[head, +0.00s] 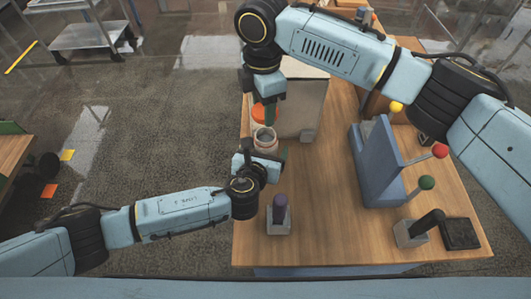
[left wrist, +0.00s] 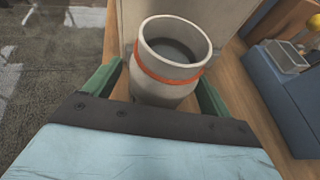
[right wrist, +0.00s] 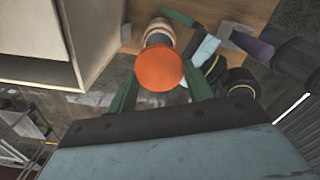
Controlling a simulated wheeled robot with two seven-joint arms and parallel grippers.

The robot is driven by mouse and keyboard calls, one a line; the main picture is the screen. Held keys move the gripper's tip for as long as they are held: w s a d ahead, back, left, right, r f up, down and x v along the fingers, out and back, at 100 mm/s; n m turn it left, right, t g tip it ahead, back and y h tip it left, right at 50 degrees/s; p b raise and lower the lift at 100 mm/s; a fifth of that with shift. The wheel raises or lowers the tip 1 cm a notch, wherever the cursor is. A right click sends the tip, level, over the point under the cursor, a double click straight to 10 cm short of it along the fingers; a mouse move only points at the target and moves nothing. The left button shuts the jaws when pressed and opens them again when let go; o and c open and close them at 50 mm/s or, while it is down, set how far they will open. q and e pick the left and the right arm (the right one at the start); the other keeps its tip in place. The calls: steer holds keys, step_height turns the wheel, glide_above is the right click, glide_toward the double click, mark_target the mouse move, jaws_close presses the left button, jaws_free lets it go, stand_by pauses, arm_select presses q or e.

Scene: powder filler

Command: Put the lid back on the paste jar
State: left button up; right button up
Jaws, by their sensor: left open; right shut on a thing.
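The paste jar (head: 265,139) stands at the left part of the table, its mouth uncovered. In the left wrist view the pale jar (left wrist: 165,88) has an orange band and grey contents inside. My left gripper (head: 268,158) is open, with its green fingers on either side of the jar. The orange lid (head: 259,113) is held by my right gripper (head: 268,110), just above and slightly behind the jar. In the right wrist view the lid (right wrist: 159,68) sits between the fingers and partly hides the jar (right wrist: 160,28).
A large pale box (head: 308,110) stands close behind the jar. A purple-handled tool in a grey block (head: 279,222) is in front. A blue rack (head: 378,165) with coloured knobs, a black-handled tool (head: 428,222) and a black pad (head: 460,233) are to the right.

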arm_select(q)
steer(key=shift+w+f, duration=0.15)
steer(key=shift+w, duration=0.15)
steer(key=c, duration=1.4)
steer(key=shift+c, duration=0.2)
arm_select(e)
glide_above(264, 129)
steer(key=s, duration=0.2)
steer(key=shift+s+f, duration=0.2)
steer(key=shift+f, duration=2.3)
steer(key=shift+f, duration=0.1)
steer(key=shift+f, duration=0.8)
steer(key=shift+f, duration=0.55)
